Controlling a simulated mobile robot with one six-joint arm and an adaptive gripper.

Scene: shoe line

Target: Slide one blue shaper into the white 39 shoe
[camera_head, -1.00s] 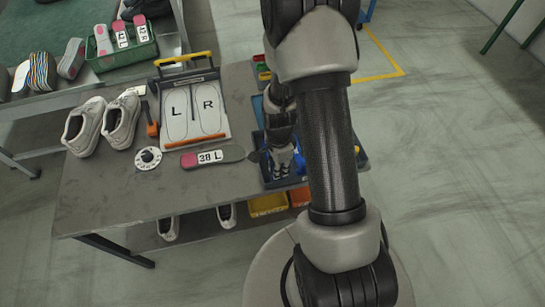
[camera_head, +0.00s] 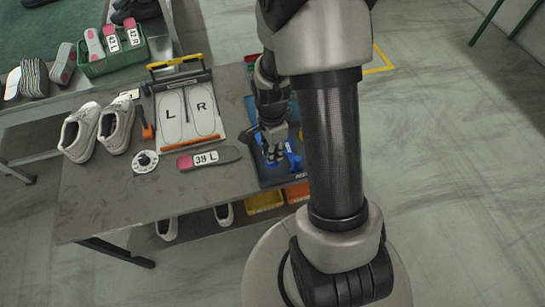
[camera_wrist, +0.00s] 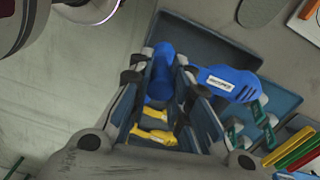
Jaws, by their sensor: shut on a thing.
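My gripper (camera_wrist: 162,80) is shut on a blue shaper (camera_wrist: 160,68), which stands up between the two fingers in the wrist view. In the head view my gripper (camera_head: 272,142) is over the dark blue tray (camera_head: 268,178) at the table's right side. Another blue shaper (camera_wrist: 228,83) with a pale label lies just right of the fingers in the wrist view. Two white shoes (camera_head: 80,132) (camera_head: 116,124) stand side by side at the table's left; no size is readable on them. They are well away from my gripper.
Yellow shapers (camera_wrist: 155,136) and teal ones (camera_wrist: 262,115) lie in the tray near the fingers. A green crate (camera_head: 115,60) stands behind.

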